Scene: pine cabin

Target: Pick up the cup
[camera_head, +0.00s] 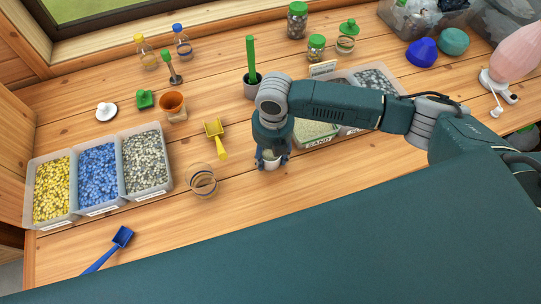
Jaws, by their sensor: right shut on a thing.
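My right arm reaches in from the right, and its gripper (270,153) points down at the middle of the wooden table. It is shut on a small whitish cup (270,163), which is mostly hidden by the fingers. The cup looks upright; I cannot tell whether it touches the table. My left gripper is not in view.
A clear glass (202,188) and a yellow scoop (216,136) are left of the gripper. Gravel bins (76,212) stand far left, with a blue scoop (108,250) in front. A sand bin (316,134) is close on the right. Jars (297,22) stand at the back.

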